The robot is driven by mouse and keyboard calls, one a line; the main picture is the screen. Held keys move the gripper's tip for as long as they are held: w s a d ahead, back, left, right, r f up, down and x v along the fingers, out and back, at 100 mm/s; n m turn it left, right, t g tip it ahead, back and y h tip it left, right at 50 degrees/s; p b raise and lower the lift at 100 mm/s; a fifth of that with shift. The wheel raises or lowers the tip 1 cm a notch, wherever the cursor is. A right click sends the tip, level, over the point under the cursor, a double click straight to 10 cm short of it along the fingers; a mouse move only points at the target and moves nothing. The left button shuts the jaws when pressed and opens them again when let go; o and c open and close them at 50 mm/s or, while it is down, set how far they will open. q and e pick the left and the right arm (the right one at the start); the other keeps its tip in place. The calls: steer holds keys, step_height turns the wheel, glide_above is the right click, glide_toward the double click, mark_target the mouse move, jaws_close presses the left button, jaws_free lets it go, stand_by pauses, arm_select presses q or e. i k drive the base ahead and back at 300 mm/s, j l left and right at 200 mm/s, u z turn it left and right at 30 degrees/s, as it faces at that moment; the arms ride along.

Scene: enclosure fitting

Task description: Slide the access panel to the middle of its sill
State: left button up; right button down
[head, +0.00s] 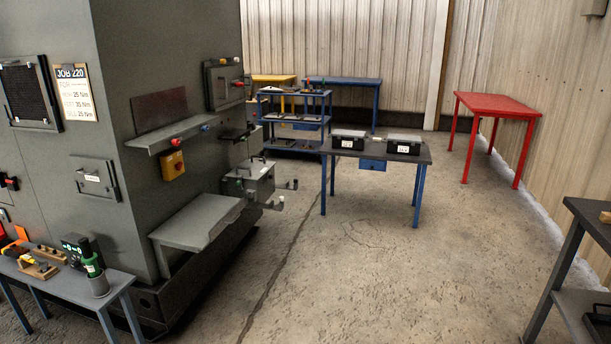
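A large grey machine enclosure (125,50) fills the left side of the head view. On its right-hand face a grey ledge (160,142) juts out, with a red knob and a blue knob on its front edge. A dark brown rectangular area (158,108) lies just above this ledge; I cannot tell if it is a panel or an opening. Farther along, a grey box-shaped part (262,184) with a dark handle and a label sits by projecting brackets (289,184). I cannot tell which part is the access panel. Neither of my grippers is in view.
A lower grey shelf (196,224) sticks out of the enclosure. A small bench (122,279) with tools and a green bottle (91,262) stands front left. A table (414,155) with two cases, a blue rack (293,118) and a red table (500,103) stand beyond. The middle floor is clear.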

mark_target(220, 79)
steer(key=i+u, duration=0.15)
steer(key=i, duration=0.35)
steer(key=i+l+u, duration=0.2)
steer(key=i, duration=0.25)
steer(key=i+l+u, duration=0.15)
steer(key=i, duration=0.3)
steer(key=i+l+u, duration=0.15)
steer(key=i+u, duration=0.25)
steer(key=i+l+u, duration=0.15)
steer(key=u, duration=0.2)
steer(key=i+l+u, duration=0.25)
steer(key=l+u, duration=0.15)
steer(key=i+l+u, duration=0.15)
steer(key=l+u, duration=0.2)
steer(key=i+l+u, duration=0.2)
steer(key=l, duration=0.2)
steer(key=l+u, duration=0.2)
steer(key=l, duration=0.15)
